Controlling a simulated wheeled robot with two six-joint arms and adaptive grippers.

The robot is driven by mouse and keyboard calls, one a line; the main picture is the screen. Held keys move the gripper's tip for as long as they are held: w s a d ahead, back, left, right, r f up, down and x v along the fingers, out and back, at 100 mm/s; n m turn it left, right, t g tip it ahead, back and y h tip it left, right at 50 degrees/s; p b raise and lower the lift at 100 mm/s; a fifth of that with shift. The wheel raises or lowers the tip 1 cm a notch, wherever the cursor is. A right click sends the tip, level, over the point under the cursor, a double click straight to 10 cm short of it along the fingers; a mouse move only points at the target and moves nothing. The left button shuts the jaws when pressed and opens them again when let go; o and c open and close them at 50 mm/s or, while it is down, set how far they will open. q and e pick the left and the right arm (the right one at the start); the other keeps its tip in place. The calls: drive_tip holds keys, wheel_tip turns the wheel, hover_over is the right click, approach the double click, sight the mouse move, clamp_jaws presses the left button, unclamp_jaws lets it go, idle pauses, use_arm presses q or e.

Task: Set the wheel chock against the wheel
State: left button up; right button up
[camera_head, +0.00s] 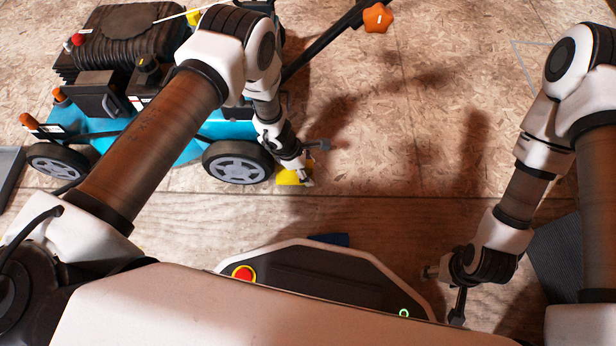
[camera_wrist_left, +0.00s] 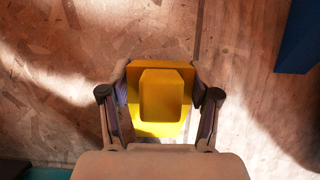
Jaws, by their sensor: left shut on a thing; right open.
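The yellow wheel chock (camera_head: 293,177) is at the right side of the mower's near right wheel (camera_head: 238,162) in the head view. The chock and wheel look very close, but I cannot tell whether they touch. My left gripper (camera_head: 307,181) is at the chock, and in the left wrist view the chock (camera_wrist_left: 160,98) sits between the two fingers of the left gripper (camera_wrist_left: 160,100), which are shut on it. My right gripper (camera_head: 443,292) is open and empty at the lower right, far from the chock.
The blue mower (camera_head: 190,145) stands on chipboard flooring at the upper left, with another wheel (camera_head: 58,164) at its left. A blue object (camera_head: 328,239) lies beyond my base; it also shows in the left wrist view (camera_wrist_left: 298,40). A dark ribbed mat (camera_head: 560,260) lies at right. The middle floor is clear.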

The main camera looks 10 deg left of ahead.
use_arm(q)
wheel_tip(320, 180, down, 3)
drive_tip(key=shift+f+b, duration=0.1)
drive_tip(key=shift+b, duration=0.35)
drive_tip(key=shift+r, duration=0.25)
drive_tip(key=shift+c, duration=0.6)
drive_tip(key=shift+f, duration=0.1)
use_arm(e)
drive_tip(key=shift+w+f, duration=0.15)
drive_tip(key=shift+f, duration=0.75)
use_arm(q)
drive_tip(key=o, duration=1.5)
drive_tip(key=shift+f, duration=0.1)
drive_tip(key=p+v, duration=0.7)
drive_tip(key=v, duration=0.5)
drive_tip(key=shift+d, duration=0.15)
drive_tip(key=shift+s+r, duration=0.1)
drive_tip(key=shift+r, duration=0.15)
use_arm(e)
wheel_tip(320, 180, up, 7)
drive_tip(key=shift+s, duration=0.3)
